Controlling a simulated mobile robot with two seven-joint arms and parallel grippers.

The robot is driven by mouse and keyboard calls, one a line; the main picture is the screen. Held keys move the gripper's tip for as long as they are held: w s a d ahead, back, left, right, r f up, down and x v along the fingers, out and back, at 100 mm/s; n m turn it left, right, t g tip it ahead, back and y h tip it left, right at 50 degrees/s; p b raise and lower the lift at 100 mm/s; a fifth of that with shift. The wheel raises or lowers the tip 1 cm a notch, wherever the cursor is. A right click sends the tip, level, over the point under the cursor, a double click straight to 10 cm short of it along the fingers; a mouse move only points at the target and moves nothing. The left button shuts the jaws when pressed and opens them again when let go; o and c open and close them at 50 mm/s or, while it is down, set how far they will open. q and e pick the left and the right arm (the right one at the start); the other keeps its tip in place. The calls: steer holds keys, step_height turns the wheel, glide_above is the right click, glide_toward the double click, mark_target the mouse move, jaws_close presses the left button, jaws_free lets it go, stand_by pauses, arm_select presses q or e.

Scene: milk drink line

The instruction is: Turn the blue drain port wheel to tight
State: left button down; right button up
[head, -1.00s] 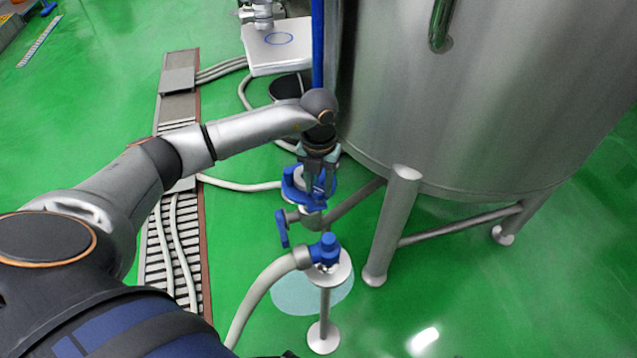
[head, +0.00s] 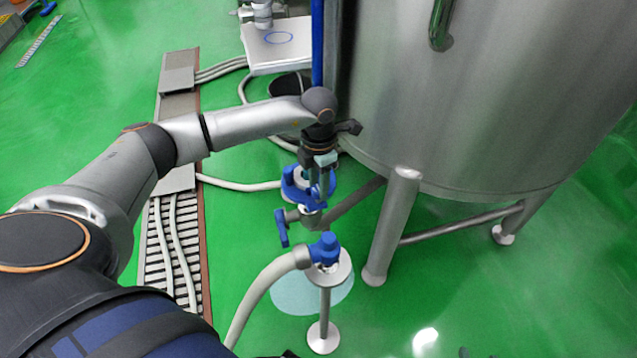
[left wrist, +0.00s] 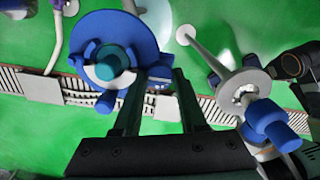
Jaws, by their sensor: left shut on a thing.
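The blue drain port wheel (head: 293,190) sits on the pipe fitting under the steel tank in the head view. In the left wrist view the wheel (left wrist: 120,30) has rounded lobes on its rim and a teal centre. My left gripper (head: 321,188) reaches down onto the wheel from above. In the left wrist view its two dark fingers (left wrist: 158,88) are at the wheel's rim, with blue of the wheel between them, and it is shut on it. The exact contact is partly hidden. My right gripper is not in view.
A blue valve handle (head: 281,228) hangs just below the wheel. A blue-capped hose end (head: 326,247) stands on a metal post in front. The tank (head: 480,100) and its leg (head: 390,230) are close on the right. Green floor is free at the lower right.

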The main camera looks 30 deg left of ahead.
mark_target(318, 188)
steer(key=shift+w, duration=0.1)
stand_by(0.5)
arm_select(q)
steer(key=shift+c, duration=2.3)
jaws_free()
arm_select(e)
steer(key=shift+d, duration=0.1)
arm_select(q)
steer(key=shift+r, duration=0.2)
step_height(318, 188, up, 6)
steer(key=shift+r+p, duration=0.1)
steer(key=shift+p, duration=0.55)
step_height(318, 188, up, 6)
steer(key=shift+p, duration=0.4)
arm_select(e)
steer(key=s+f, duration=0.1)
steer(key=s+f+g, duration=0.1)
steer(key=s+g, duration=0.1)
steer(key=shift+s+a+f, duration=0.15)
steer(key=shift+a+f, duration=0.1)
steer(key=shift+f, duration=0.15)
